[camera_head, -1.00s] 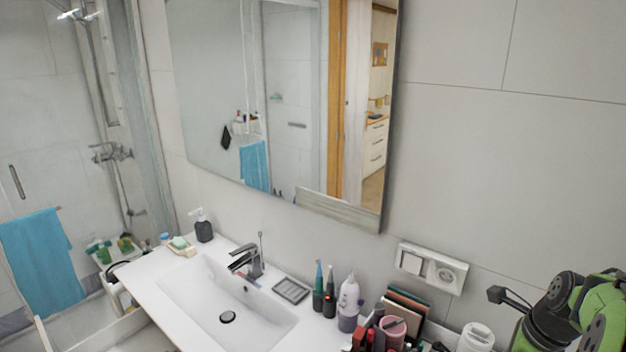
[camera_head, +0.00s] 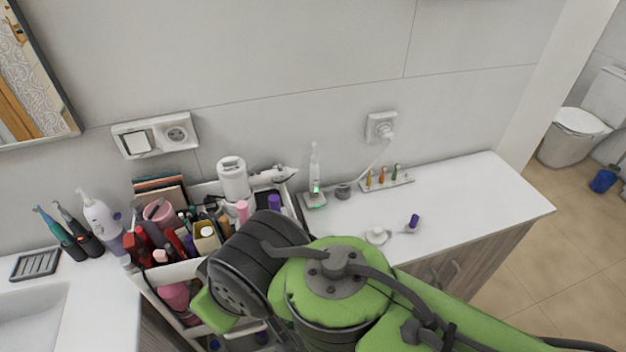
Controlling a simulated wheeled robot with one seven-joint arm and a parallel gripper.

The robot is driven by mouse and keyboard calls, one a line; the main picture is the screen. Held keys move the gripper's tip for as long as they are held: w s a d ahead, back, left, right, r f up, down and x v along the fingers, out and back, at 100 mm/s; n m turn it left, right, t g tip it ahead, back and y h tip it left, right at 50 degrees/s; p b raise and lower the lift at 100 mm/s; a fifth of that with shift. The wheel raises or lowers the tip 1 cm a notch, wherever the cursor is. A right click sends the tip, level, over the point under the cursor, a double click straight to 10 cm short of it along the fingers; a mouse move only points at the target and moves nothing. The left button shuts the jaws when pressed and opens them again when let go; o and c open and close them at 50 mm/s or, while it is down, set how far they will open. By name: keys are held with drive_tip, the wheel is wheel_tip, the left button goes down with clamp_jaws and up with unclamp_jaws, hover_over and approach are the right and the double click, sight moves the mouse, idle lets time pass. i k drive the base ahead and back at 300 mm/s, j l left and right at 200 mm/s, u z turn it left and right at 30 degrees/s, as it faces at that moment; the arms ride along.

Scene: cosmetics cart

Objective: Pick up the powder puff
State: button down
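I cannot pick out the powder puff for certain among the crowded cosmetics. The white cosmetics cart (camera_head: 180,271) stands left of centre, between the sink counter and the right-hand counter. A pink cup-like item (camera_head: 158,212) is in its upper tray among tubes, bottles and boxes. A pink rounded item (camera_head: 173,295) shows on a lower level; I cannot tell what it is. My green and black arm crosses the lower middle in front of the cart's right part and hides some of it. My gripper's fingers do not show.
The white right-hand counter (camera_head: 470,215) holds an electric toothbrush (camera_head: 315,175), a small rack of brush heads (camera_head: 387,178) and a small purple-capped item (camera_head: 412,223). Its right part is clear. The sink counter (camera_head: 100,290) is at the left. A toilet (camera_head: 580,125) stands far right.

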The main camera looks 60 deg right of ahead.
sight(411, 227)
drive_tip(key=z, duration=2.9)
